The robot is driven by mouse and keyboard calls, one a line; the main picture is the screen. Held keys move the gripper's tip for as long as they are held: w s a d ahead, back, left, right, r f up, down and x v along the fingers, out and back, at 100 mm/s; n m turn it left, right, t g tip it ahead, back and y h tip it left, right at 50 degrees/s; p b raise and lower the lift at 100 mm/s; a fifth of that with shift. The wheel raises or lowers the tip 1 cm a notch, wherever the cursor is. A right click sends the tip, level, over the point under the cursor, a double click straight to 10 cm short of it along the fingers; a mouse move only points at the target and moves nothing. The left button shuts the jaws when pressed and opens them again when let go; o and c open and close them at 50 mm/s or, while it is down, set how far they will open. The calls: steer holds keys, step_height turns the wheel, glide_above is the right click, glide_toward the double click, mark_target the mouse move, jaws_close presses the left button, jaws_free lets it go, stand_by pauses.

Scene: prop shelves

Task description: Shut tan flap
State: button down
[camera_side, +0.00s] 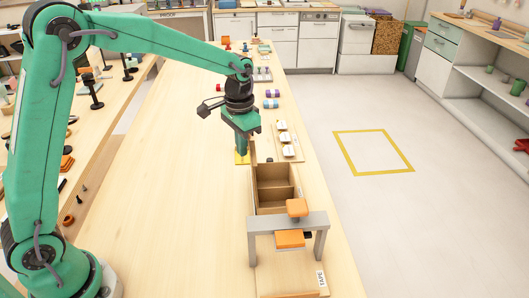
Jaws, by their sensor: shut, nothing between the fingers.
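An open tan box (274,208) with inner compartments stands on the wooden table, right of centre. A narrow tan panel (253,156), which looks like the flap, stands up at the box's far left edge, so the box is open on top. My gripper (242,153) points down just left of this panel, with its fingers shut and empty. I cannot tell whether the fingers touch the panel.
The table left of the box is clear.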

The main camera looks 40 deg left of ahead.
steer(key=shift+w+d, duration=0.5)
steer(key=shift+d, duration=0.05)
steer(key=shift+s+a+r, duration=0.1)
steer(key=shift+s+a, duration=0.65)
steer(key=shift+r, duration=0.1)
stand_by(0.9)
step_height(320, 180, up, 5)
steer(key=shift+f, duration=0.1)
stand_by(0.8)
stand_by(0.6)
